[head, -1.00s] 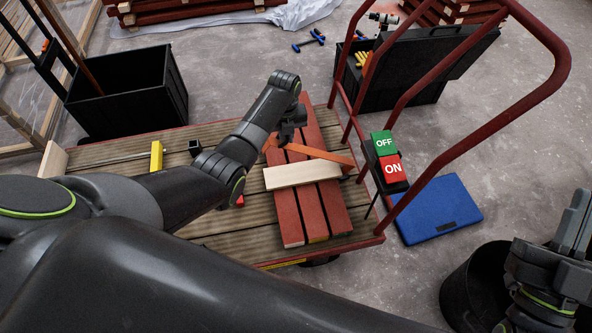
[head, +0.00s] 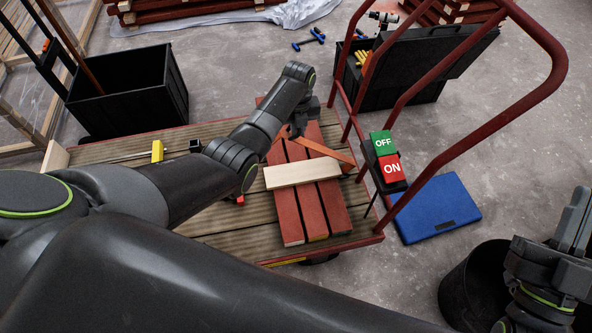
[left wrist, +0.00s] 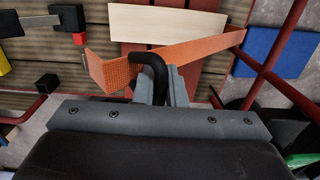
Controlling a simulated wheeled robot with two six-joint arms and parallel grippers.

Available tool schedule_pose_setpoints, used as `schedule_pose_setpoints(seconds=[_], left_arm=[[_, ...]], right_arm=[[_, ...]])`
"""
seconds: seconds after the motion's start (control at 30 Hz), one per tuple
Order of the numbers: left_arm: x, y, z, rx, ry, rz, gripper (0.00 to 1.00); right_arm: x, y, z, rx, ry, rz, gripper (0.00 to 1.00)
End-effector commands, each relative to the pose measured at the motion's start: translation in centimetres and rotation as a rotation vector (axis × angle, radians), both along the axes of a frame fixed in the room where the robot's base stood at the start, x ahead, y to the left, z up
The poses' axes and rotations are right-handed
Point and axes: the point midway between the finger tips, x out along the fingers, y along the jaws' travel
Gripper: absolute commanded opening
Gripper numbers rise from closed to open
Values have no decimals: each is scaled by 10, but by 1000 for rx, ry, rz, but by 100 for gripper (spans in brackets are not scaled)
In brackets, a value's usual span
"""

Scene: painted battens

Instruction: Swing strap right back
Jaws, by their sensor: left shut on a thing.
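The orange strap (head: 325,151) crosses the far part of several red battens (head: 311,210). Its right end is at the battens' right side, and its left end folds near my gripper. In the left wrist view the strap (left wrist: 185,52) runs from a fold at left to the upper right. My left gripper (head: 301,128) is over the battens, behind the pale wood piece. It is shut on a black bent handle (left wrist: 150,65) that reaches up against the strap. My right gripper (head: 573,220) is at the far right, fingers upward; whether they touch is unclear.
A pale wood piece (head: 302,173) lies across the battens on the cart deck (head: 215,222). The cart's red rail (head: 470,145) rises at right, with an OFF/ON box (head: 388,158). A blue case (head: 437,209) lies on the floor. A black bin (head: 130,95) stands behind left.

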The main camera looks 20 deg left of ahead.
Motion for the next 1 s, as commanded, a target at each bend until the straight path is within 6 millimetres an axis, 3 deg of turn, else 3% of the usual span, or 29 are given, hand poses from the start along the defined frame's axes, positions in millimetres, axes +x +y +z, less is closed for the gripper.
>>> schedule_pose_setpoints(seconds=[1.0], left_arm=[[17, -36, 16, -7, 7, -1, 0]], right_arm=[[0, 0, -3, 0, 0, 0, 0]])
